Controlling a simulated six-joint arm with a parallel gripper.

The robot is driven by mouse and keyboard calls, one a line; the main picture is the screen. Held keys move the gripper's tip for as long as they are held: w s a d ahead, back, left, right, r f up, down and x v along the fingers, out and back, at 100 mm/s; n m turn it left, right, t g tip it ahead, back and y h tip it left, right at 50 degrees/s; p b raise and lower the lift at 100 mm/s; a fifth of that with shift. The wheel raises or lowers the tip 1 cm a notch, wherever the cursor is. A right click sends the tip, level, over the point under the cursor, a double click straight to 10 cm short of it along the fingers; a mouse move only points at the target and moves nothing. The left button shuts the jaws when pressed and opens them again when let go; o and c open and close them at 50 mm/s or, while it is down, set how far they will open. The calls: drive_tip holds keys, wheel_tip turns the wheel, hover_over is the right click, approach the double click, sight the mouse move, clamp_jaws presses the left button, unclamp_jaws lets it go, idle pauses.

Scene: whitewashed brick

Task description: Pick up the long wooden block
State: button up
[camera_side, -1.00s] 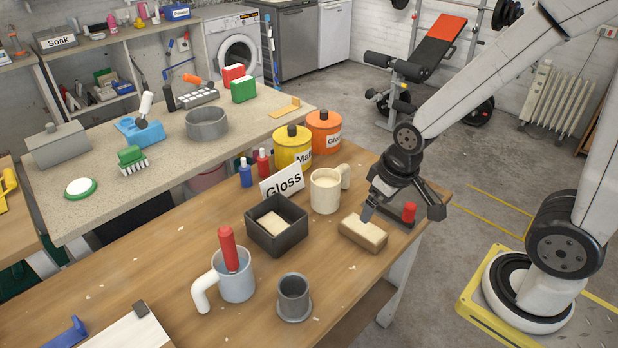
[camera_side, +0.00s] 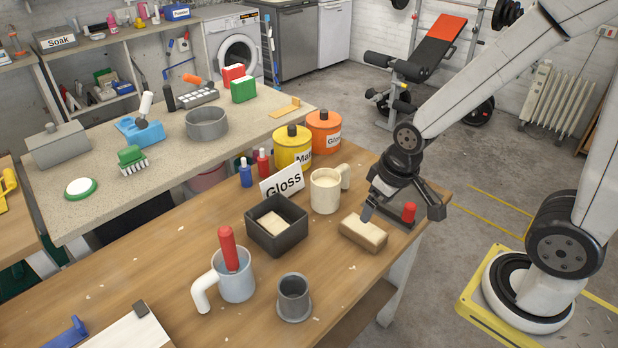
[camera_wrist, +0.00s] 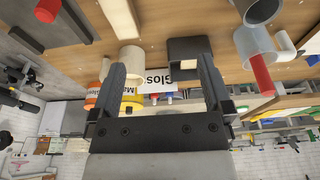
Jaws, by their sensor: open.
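The long wooden block (camera_side: 362,235) lies flat near the right front edge of the wooden bench in the side view. It is pale on top with a browner side. My gripper (camera_side: 403,211) is just behind and right of it, fingers spread wide. One finger overlaps the block's far edge in the picture; I cannot tell whether it touches. In the wrist view my gripper (camera_wrist: 161,64) has nothing held between its fingers. A pale piece at the top, seemingly the block (camera_wrist: 118,19), lies outside the finger gap.
A red-handled tool (camera_side: 408,212) stands close by my gripper. A cream mug (camera_side: 325,191) and a dark box (camera_side: 276,240) holding a small pale block are left of the long block. A grey cup (camera_side: 293,297) and a pale mug (camera_side: 236,284) stand nearer the front.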

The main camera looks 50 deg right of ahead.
drive_tip(key=n+t, duration=0.1)
drive_tip(key=t, duration=0.2)
hover_over(375, 236)
drive_tip(key=a, duration=0.2)
wheel_tip(375, 236, down, 8)
drive_tip(key=d+f+t, duration=0.1)
drive_tip(key=f, duration=0.1)
drive_tip(key=d+f+t, duration=0.1)
drive_tip(key=f, duration=0.1)
drive_tip(key=s+f+n+t, duration=0.1)
drive_tip(key=f, duration=0.2)
drive_tip(key=shift+s+d+f, duration=0.1)
drive_tip(key=shift+d, duration=0.3)
drive_tip(key=shift+s+f+t+y, duration=0.4)
drive_tip(key=shift+s+f+t, duration=0.15)
drive_tip(key=shift+t, duration=0.25)
drive_tip(key=shift+s+f+t, duration=0.3)
drive_tip(key=shift+s+t, duration=0.15)
drive_tip(key=shift+t, duration=0.05)
drive_tip(key=shift+s+a+f+m+t, duration=0.1)
drive_tip(key=shift+s+m+t, duration=0.25)
drive_tip(key=shift+s, duration=0.1)
drive_tip(key=shift+s+a+f+m+t, duration=0.1)
drive_tip(key=shift+s+m+t, duration=0.15)
drive_tip(key=shift+s+t, duration=0.15)
drive_tip(key=shift+s+a+m+t+h, duration=0.1)
drive_tip(key=shift+s+m+t+h, duration=0.2)
drive_tip(key=shift+s+t, duration=0.2)
drive_tip(key=shift+x, duration=1.25)
